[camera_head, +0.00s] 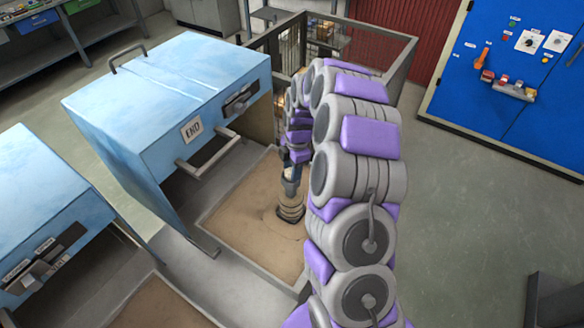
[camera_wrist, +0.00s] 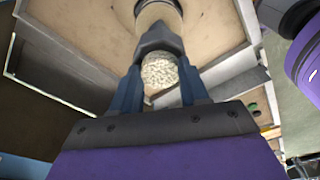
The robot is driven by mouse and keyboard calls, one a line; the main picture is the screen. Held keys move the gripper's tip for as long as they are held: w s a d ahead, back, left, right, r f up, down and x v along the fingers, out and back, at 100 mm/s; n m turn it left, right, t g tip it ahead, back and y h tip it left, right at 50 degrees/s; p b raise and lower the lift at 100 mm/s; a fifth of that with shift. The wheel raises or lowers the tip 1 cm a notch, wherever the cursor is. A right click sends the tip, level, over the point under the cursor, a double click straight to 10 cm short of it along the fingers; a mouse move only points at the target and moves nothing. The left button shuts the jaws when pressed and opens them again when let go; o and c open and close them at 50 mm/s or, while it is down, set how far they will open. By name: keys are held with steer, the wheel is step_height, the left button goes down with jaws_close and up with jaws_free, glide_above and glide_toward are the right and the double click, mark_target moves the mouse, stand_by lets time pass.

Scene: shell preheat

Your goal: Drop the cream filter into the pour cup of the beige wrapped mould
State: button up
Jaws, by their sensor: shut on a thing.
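My gripper (camera_wrist: 160,72) shows in the wrist view with its two blue fingers on either side of a round, speckled cream filter (camera_wrist: 160,70), which it is shut on. A beige, rounded body, which looks like the wrapped mould (camera_wrist: 158,14), shows just beyond the dark fingertips. Its pour cup cannot be made out. In the head view my gripper (camera_head: 291,178) points down over the sand bed, right above a banded shape that looks like the mould (camera_head: 290,208). The filter is too small to tell there. I cannot tell whether the filter touches the mould.
The sand bed (camera_head: 228,210) has a raised metal edge. A blue box marked END (camera_head: 170,95) stands close on its left, with another blue box (camera_head: 35,215) farther left. A railed bin (camera_head: 375,50) stands behind. Open floor (camera_head: 460,210) lies to the right.

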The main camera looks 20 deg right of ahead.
steer(key=o, duration=1.1)
step_height(320, 180, up, 17)
steer(key=d+p, duration=0.2)
steer(key=shift+r, duration=0.1)
stand_by(0.5)
